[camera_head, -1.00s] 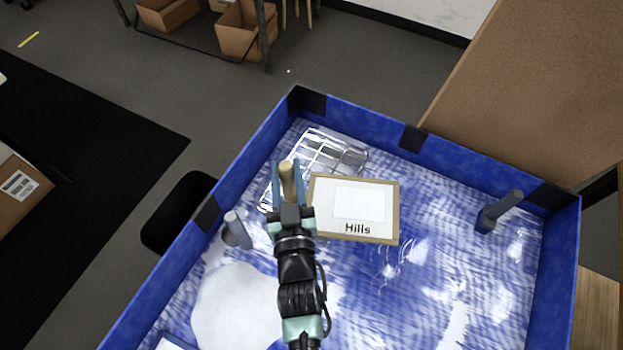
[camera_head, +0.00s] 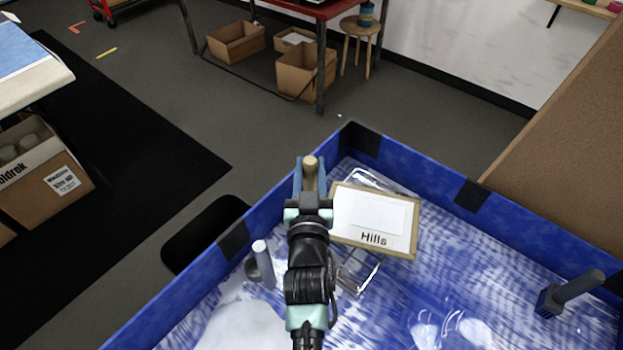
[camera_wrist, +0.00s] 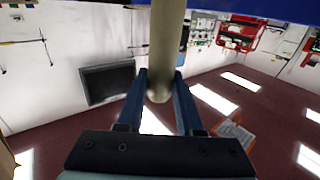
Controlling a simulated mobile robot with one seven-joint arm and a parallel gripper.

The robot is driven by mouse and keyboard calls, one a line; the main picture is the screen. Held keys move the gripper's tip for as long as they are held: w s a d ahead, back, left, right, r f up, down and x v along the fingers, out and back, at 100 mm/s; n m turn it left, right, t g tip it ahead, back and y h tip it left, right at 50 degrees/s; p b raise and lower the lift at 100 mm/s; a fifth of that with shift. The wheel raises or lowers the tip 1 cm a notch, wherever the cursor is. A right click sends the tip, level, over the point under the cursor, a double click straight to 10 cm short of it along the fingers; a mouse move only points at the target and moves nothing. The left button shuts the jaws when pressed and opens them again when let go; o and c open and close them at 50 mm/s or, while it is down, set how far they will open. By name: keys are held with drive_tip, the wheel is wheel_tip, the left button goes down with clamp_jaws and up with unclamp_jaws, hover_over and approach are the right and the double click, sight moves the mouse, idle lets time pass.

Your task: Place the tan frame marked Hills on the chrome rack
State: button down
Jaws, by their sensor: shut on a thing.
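The tan frame marked Hills (camera_head: 371,250) has a white face with a paler rectangle and sits just right of my gripper (camera_head: 310,170), slightly tilted in the picture. The chrome rack (camera_head: 371,278) lies behind the frame in the head view. Its bars show above and below the frame, and its middle is hidden. I cannot tell whether frame and rack touch.
The blue-walled tray (camera_head: 420,183) surrounds the work area. The wet blue-white floor to the right is mostly clear.

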drive_tip(key=shift+f+b, duration=0.35)
drive_tip(key=shift+f, duration=0.65)
drive_tip(key=shift+f, duration=0.2)
drive_tip(key=c, duration=0.6)
unclamp_jaws()
drive_tip(key=shift+o, duration=0.2)
drive_tip(key=shift+r, duration=0.15)
drive_tip(key=shift+r, duration=0.1)
drive_tip(key=s, duration=1.2)
drive_tip(key=shift+d, duration=0.2)
